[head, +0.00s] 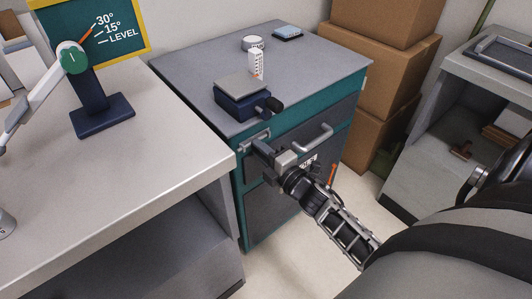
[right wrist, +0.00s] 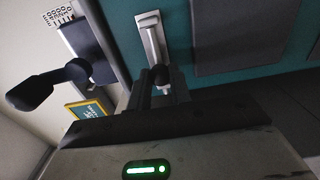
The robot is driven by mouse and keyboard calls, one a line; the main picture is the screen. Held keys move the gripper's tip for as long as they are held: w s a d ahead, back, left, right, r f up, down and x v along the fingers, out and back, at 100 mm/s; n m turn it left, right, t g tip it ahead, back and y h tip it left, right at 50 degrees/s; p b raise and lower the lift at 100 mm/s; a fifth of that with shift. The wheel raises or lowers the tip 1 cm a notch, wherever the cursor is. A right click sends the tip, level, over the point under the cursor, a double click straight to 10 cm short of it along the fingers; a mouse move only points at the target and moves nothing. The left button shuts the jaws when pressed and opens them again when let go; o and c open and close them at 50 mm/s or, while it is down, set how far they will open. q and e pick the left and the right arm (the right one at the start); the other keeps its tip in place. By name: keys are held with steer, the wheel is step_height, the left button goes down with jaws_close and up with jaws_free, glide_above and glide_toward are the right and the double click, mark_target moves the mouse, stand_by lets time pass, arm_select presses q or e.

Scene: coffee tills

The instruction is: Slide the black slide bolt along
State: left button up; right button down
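The black slide bolt (right wrist: 160,74) shows in the right wrist view as a dark knob on a pale metal plate (right wrist: 150,28), fixed to the teal cabinet front. In the head view the bolt's metal plate (head: 256,138) is near the cabinet's upper left front corner, and the knob is hidden by my gripper. My right gripper (head: 264,154) reaches it from the front right. In the right wrist view its two fingers (right wrist: 160,88) stand on either side of the knob, close against it. My left gripper is not in view.
On the teal cabinet (head: 200,52) stands a navy box (head: 240,101) with a black handle (head: 271,106) jutting near the bolt. A bar handle (head: 312,139) lies right of it. A grey counter (head: 160,150) is at left; cardboard boxes (head: 375,60) stand behind.

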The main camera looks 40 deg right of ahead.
steer(key=c, duration=2.2)
jaws_free()
steer(key=shift+d+f, duration=0.1)
steer(key=shift+d, duration=1.45)
steer(key=c, duration=1.2)
jaws_free()
steer(key=shift+s, duration=0.1)
steer(key=s, duration=1)
steer(key=s+d, duration=0.1)
steer(key=s, duration=0.4)
steer(key=shift+s+d, duration=0.1)
steer(key=shift+s, duration=0.3)
arm_select(q)
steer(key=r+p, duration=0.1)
steer(key=p, duration=0.2)
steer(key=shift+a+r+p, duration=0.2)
steer(key=shift+p, duration=0.15)
arm_select(e)
steer(key=a+m+g, duration=0.2)
steer(key=a+m, duration=0.3)
steer(key=a, duration=0.1)
steer(key=s+a+m+g+y, duration=0.1)
steer(key=a+m+g, duration=0.1)
steer(key=a+m, duration=0.4)
steer(key=s+a+m+g+y, duration=0.1)
steer(key=a+m+g, duration=0.2)
steer(key=a+m, duration=0.2)
steer(key=shift+a+m, duration=0.4)
steer(key=shift+a, duration=1.2)
